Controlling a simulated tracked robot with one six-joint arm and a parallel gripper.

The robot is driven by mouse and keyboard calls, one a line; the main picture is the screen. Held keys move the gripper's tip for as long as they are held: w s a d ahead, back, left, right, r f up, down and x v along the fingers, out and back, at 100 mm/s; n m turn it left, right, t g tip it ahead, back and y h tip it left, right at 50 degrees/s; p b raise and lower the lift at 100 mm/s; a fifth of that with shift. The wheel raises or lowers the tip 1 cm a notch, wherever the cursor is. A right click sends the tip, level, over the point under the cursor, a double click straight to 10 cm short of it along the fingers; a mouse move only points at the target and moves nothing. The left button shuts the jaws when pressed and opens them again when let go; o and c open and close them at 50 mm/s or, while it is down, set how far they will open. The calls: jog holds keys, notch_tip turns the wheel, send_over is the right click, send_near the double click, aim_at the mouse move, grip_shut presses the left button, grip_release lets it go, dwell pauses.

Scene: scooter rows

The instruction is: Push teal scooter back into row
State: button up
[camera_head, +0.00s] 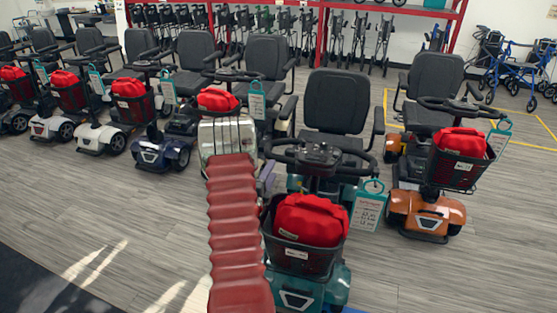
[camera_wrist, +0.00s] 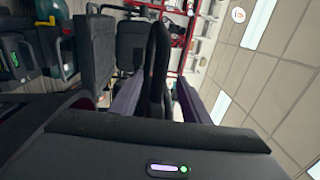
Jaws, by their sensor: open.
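The teal scooter (camera_head: 334,288) stands low and right of centre in the camera_head view, its front towards me. It has a black seat, a dark tiller with a tag, and a red bag in its front basket. It sits further forward than the orange scooter (camera_head: 428,211) to its right. My red ribbed arm (camera_head: 238,235) rises just left of its basket. My gripper (camera_wrist: 157,99) shows in the wrist view as two purplish fingers, apart. A dark upright bar lies between or beyond them; I cannot tell whether they touch it.
A row of parked scooters, including a dark blue one (camera_head: 160,151) and a white one (camera_head: 100,135), runs to the left. Folded walkers and a red rack (camera_head: 458,28) stand behind. Blue rollators (camera_head: 515,65) stand at the back right. Grey floor (camera_head: 110,215) is clear at front left.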

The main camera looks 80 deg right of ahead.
aim_at(278, 159)
jog(key=d, duration=0.9)
jog(key=shift+s+r, duration=0.25)
jog(key=shift+s, duration=0.15)
jog(key=c, duration=1.1)
jog(key=shift+a+f, duration=0.1)
jog(key=shift+a, duration=0.05)
